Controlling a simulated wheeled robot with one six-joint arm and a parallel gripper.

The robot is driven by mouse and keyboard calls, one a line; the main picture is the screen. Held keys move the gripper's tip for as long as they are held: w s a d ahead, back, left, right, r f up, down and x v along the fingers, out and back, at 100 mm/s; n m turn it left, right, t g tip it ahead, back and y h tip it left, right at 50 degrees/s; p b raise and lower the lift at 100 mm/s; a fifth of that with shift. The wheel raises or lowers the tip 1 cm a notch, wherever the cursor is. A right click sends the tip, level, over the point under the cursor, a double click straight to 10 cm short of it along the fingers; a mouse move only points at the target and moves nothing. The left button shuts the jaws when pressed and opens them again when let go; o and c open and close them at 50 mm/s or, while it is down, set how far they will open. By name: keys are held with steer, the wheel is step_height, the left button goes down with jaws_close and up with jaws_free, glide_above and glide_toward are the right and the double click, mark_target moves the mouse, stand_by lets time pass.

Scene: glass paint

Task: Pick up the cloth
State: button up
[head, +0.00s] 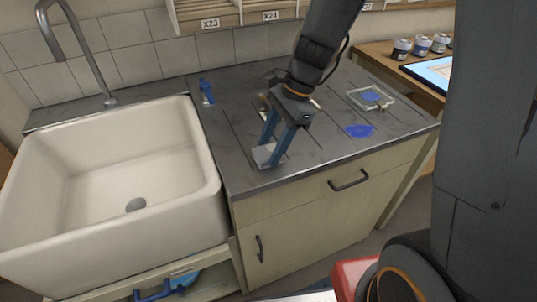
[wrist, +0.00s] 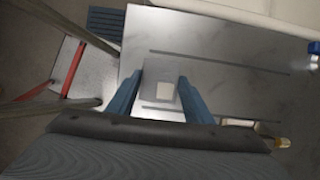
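A small pale grey folded piece, which looks like the cloth (head: 262,154), lies on the dark countertop near its front left edge. In the wrist view a grey patch with a lighter square, likely the same cloth (wrist: 165,88), shows between the fingers. My gripper (head: 269,153) points down over it, with its blue fingertips at or just above it. In the wrist view the fingers of my gripper (wrist: 158,88) stand apart, on either side of the patch. I cannot tell whether they touch it. The fingers partly hide the cloth in the head view.
A white sink (head: 120,190) adjoins the countertop (head: 232,125) on the left. A blue bottle (head: 206,92) stands behind my gripper. A blue patch (head: 359,131) and a clear tray (head: 388,106) lie on the right. Small jars (head: 421,45) stand on the side table.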

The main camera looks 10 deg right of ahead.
mark_target(271, 151)
steer(key=shift+r, duration=0.1)
step_height(271, 151, up, 10)
steer(key=shift+f+b, duration=0.1)
steer(key=shift+b, duration=0.4)
steer(key=shift+o, duration=1)
steer(key=shift+c, duration=0.6)
